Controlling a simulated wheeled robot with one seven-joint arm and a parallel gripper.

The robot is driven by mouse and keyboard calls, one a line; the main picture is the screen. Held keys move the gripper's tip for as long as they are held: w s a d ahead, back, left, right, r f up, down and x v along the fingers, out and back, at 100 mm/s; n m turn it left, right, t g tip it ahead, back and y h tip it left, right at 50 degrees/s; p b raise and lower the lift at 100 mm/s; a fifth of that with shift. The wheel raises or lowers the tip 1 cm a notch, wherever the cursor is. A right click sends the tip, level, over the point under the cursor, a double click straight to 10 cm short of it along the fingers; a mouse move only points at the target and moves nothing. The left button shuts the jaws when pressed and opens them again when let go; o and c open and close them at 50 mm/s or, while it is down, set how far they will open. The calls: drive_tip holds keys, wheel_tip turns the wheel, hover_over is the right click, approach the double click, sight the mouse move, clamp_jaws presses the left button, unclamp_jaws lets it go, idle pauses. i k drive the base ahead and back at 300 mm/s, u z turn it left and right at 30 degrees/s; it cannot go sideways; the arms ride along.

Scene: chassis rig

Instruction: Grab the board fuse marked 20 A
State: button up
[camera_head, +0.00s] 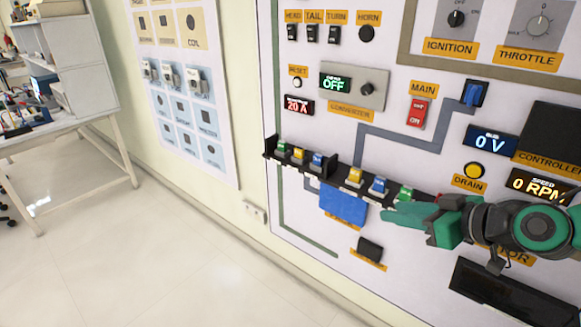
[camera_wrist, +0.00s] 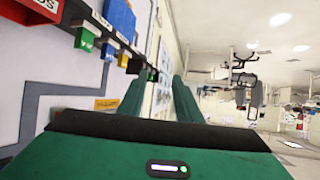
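A black fuse rail (camera_head: 331,172) runs along the wall panel. Its left section holds a green fuse (camera_head: 282,147), a yellow fuse (camera_head: 298,153) and a blue fuse (camera_head: 317,160). Its right section shows a yellow fuse (camera_head: 355,176), a blue fuse (camera_head: 379,185) and a green fuse (camera_head: 405,194). No rating is readable on any fuse. My gripper (camera_head: 405,222) is in front of the rail's right end, hiding part of it. In the wrist view its two green fingers (camera_wrist: 158,98) stand apart with nothing between them. The rail's fuses pass left of the fingers there, including a green one (camera_wrist: 85,39).
A red "20 A" display (camera_head: 298,105) sits above the rail's left section. A blue box (camera_head: 343,205) projects below the rail, and a black block (camera_head: 370,249) sits lower. Floor to the left is clear up to a white workbench (camera_head: 80,125).

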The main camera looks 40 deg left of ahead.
sight(299, 151)
drive_tip(key=k, duration=0.75)
drive_tip(key=u, duration=0.2)
drive_tip(key=i, duration=0.95)
drive_tip(key=u, duration=0.4)
drive_tip(key=i, duration=1.05)
drive_tip(key=u, duration=0.15)
